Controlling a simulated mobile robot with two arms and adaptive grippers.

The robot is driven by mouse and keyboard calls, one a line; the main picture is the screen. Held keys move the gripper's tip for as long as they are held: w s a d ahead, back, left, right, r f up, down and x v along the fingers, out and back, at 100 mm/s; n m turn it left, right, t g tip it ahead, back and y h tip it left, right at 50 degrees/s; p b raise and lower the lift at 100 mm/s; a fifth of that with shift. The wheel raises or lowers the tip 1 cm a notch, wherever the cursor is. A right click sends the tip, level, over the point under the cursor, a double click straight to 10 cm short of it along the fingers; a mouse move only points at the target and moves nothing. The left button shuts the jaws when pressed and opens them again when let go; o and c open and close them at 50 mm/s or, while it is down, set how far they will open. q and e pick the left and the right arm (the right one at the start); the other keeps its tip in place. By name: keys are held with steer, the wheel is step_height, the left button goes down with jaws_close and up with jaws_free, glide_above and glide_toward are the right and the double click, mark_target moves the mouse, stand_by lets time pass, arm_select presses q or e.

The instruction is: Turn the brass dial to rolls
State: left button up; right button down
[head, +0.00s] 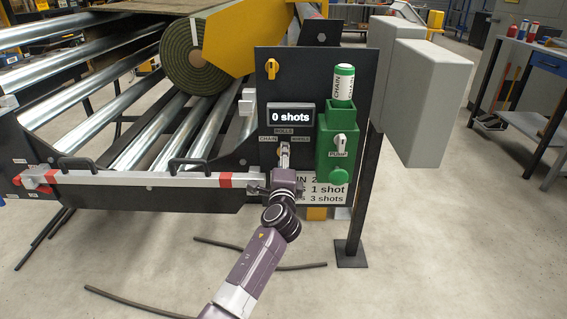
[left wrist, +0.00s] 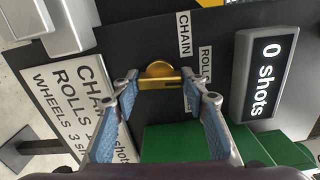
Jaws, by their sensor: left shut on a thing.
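The brass dial (left wrist: 158,70) is on the dark panel (head: 264,90), with its bar lying level across the left wrist view. The bar's right end faces the side of the ROLLS label (left wrist: 205,64); the CHAIN label (left wrist: 184,35) is above that. I cannot tell whether the dial sits exactly on a mark. My left gripper (left wrist: 160,86) is shut on the bar, one blue-padded finger at each end. In the head view my left gripper (head: 283,158) reaches up to the dial and hides most of it. My right gripper is not in view.
The display (head: 290,116) reads "0 shots". Right of the dial stands a green pump (head: 336,150) with a CHAIN canister (head: 343,84) on top. A white rail (head: 140,180) with black handles runs left of my gripper. Steel rollers and a turf roll (head: 195,60) lie behind.

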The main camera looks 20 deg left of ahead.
arm_select(q)
steer(key=shift+f+n, duration=0.1)
steer(key=shift+n, duration=0.5)
steer(key=o, duration=1.2)
steer(key=shift+c, duration=0.2)
steer(key=shift+s, duration=0.1)
steer(key=v, duration=1.2)
